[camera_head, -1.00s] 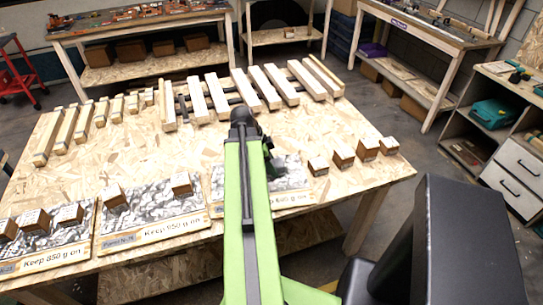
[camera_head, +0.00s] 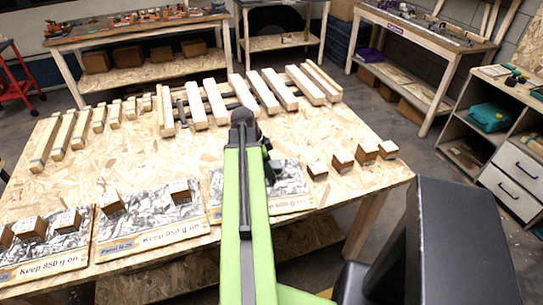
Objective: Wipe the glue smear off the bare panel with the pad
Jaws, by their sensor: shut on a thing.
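The bare panel (camera_head: 292,178) is a silvery, crinkled sheet with a label strip along its front edge. It lies on the table with no blocks seen on it. My green arm reaches over it and covers its middle. My gripper (camera_head: 269,168) shows only as a dark part beside the arm, over the panel; its fingertips are hidden. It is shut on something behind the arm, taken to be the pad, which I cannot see. Whether it touches the panel I cannot tell. I cannot make out the glue smear against the crinkled surface.
Panels with wooden blocks, such as the middle panel (camera_head: 150,207), lie to the left. Several small blocks (camera_head: 342,161) stand right of the bare panel. Wooden bars (camera_head: 215,102) line the back of the table (camera_head: 350,200). Bare table lies between bars and panels.

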